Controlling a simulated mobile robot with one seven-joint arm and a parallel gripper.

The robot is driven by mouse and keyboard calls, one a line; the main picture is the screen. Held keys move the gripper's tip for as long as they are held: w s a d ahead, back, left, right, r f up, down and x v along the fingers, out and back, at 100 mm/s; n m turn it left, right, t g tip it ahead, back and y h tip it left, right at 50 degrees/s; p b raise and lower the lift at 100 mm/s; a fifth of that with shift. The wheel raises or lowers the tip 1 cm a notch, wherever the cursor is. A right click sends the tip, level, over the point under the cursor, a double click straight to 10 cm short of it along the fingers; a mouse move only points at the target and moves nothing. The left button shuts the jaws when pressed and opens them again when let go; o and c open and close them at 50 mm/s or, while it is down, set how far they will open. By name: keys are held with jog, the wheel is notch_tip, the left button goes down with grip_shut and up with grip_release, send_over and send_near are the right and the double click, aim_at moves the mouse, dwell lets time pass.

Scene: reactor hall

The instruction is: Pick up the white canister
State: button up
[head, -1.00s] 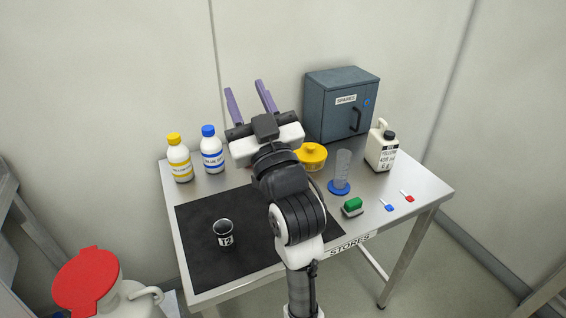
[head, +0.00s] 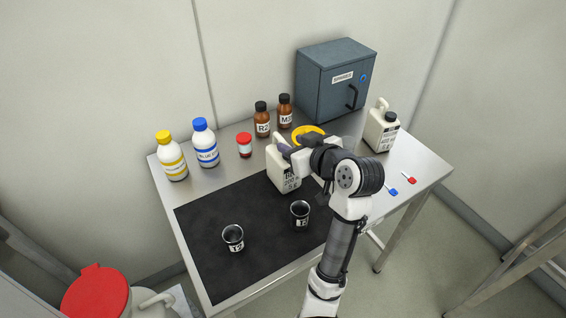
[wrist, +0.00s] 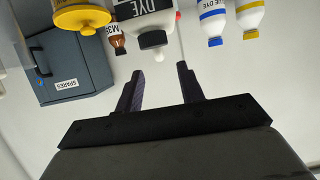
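Two white canisters with black caps stand upright on the steel table. One white canister (head: 279,173) is at the back edge of the black mat, labelled DYE in the wrist view (wrist: 140,22), where it appears upside down. The other white canister (head: 380,133) stands at the right, in front of the cabinet. My gripper (head: 293,153) is close to the DYE canister, in front of part of its upper right side. In the wrist view my gripper (wrist: 160,70) has its fingers apart with nothing between them; the canister's cap is just beyond the fingertips.
Yellow-capped (head: 172,160) and blue-capped (head: 206,150) bottles, a red-lidded jar (head: 244,146) and brown bottles (head: 262,122) stand behind and left. A yellow container (head: 308,132) is just behind my gripper. A grey cabinet (head: 330,85) is at the back.

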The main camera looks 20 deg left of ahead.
aim_at(284, 141)
jog(key=p+x, duration=0.2)
jog(key=x, duration=0.5)
jog(key=shift+f, duration=0.25)
jog(key=shift+c, duration=0.5)
grip_shut()
jog(key=shift+r, duration=0.1)
dwell(0.5)
